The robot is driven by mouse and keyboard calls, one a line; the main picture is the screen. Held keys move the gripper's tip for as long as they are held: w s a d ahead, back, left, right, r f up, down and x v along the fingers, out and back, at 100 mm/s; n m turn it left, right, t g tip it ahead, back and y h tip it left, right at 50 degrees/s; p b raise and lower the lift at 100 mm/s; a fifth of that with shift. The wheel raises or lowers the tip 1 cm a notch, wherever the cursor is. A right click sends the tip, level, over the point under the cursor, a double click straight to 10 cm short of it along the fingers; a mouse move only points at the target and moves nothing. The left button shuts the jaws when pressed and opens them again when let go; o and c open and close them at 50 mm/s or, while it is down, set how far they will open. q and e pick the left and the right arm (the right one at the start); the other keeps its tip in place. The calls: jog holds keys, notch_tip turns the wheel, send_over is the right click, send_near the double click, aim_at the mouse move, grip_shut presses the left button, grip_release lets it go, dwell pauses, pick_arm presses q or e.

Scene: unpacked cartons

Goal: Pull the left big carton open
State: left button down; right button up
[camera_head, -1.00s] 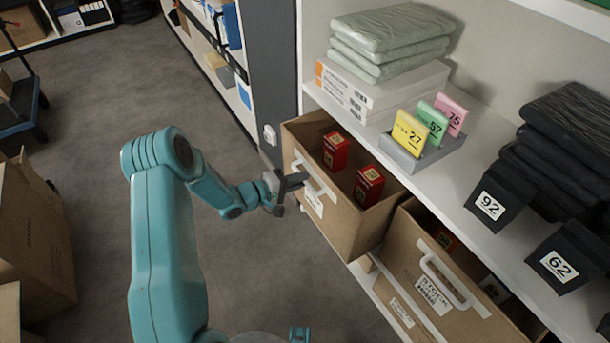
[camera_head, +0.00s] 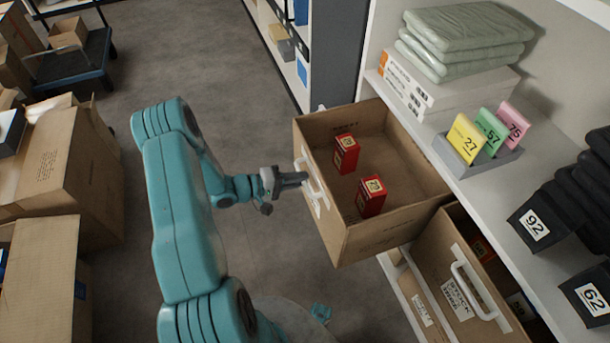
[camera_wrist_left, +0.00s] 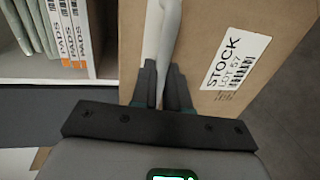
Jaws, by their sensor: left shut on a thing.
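The left big carton (camera_head: 350,234) is brown and open-topped, and it sticks out well past the shelf's front edge. Two red boxes, one (camera_head: 346,154) farther back and one (camera_head: 371,196) nearer, stand inside it. Its white handle (camera_head: 312,185) is on the front face. My left gripper (camera_head: 303,179) is at that handle. In the left wrist view its fingers (camera_wrist_left: 166,90) are shut on the white handle bar, beside a "STOCK LOT 57" label (camera_wrist_left: 235,62). My right gripper is not in view.
A second carton (camera_head: 440,285) with a white handle stands in the shelf to the right. The shelf board above (camera_head: 480,185) holds folded cloths, colored number cards (camera_head: 488,138) and black items. Open cartons (camera_head: 68,165) stand at left.

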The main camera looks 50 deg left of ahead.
pick_arm(q)
jog(key=shift+s+a, duration=0.1)
jog(key=c, duration=1.1)
grip_release()
jog(key=p+v, duration=0.2)
jog(key=v, duration=1.4)
jog(key=shift+s, duration=0.2)
